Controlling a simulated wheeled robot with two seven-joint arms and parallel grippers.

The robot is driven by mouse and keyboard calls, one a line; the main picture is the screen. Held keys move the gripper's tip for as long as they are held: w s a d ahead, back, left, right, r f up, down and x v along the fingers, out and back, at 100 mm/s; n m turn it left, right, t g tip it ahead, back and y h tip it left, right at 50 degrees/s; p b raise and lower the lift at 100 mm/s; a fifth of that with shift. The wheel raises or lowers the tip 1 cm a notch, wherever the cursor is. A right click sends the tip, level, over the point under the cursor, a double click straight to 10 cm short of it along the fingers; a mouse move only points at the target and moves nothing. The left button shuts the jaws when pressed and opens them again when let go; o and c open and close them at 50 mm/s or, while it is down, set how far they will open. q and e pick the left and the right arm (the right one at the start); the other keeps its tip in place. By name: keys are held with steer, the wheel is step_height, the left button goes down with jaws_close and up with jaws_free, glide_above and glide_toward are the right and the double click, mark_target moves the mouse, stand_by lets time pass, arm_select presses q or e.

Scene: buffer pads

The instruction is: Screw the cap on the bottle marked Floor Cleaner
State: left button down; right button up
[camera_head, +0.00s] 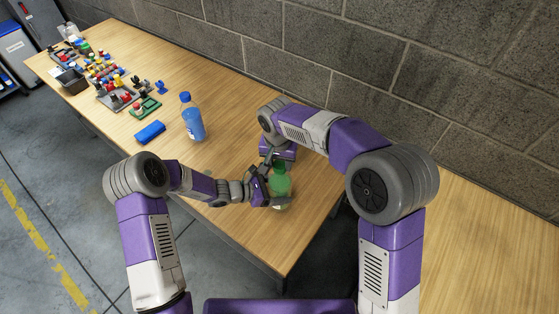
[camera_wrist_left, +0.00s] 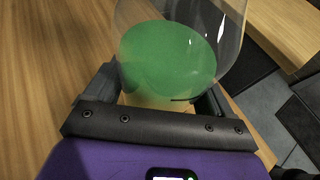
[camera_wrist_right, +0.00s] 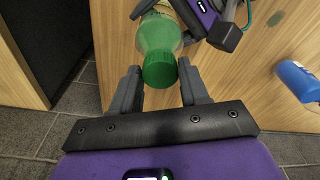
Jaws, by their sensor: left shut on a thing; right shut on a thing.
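A clear bottle with green contents and a green cap (camera_head: 280,167) stands near the table's front right edge. Its lettering cannot be read. My left gripper (camera_head: 268,198) is shut on the bottle's body; in the left wrist view the clear wall and green liquid (camera_wrist_left: 165,60) sit between its fingers. My right gripper (camera_head: 272,158) is at the bottle's top, partly hidden by my arm. In the right wrist view the green cap (camera_wrist_right: 160,70) is on the bottle's top, between the right fingers, which are shut on it. Whether it is fully tightened cannot be told.
A blue bottle (camera_head: 191,117) stands upright on the wooden table (camera_head: 215,158). A dark bin (camera_head: 72,81) and several small coloured parts crowd the far left. A block wall (camera_head: 330,60) runs behind the table.

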steer(key=m, duration=0.3)
steer(key=shift+a, duration=0.15)
steer(key=m, duration=0.4)
steer(key=shift+w+m+g+h, duration=0.1)
steer(key=shift+m+g+h, duration=0.2)
steer(key=shift+h, duration=0.1)
steer(key=m, duration=0.7)
steer(key=shift+w+g, duration=0.15)
steer(key=shift+g, duration=0.15)
steer(key=m, duration=0.4)
steer(key=shift+w+m+g, duration=0.1)
steer(key=shift+m+g, duration=0.2)
steer(key=shift+m, duration=0.1)
steer(key=m, duration=0.4)
steer(key=shift+m, duration=0.3)
steer(key=m, duration=0.2)
steer(key=shift+w+m+g, duration=0.1)
steer(key=shift+m+g, duration=0.2)
steer(key=shift+g, duration=0.1)
steer(key=m, duration=0.4)
steer(key=shift+d+f+y, duration=0.2)
steer(key=shift+f+y, duration=0.05)
steer(key=shift+y, duration=0.05)
steer(key=shift+r+m, duration=0.2)
steer(key=shift+m, duration=0.5)
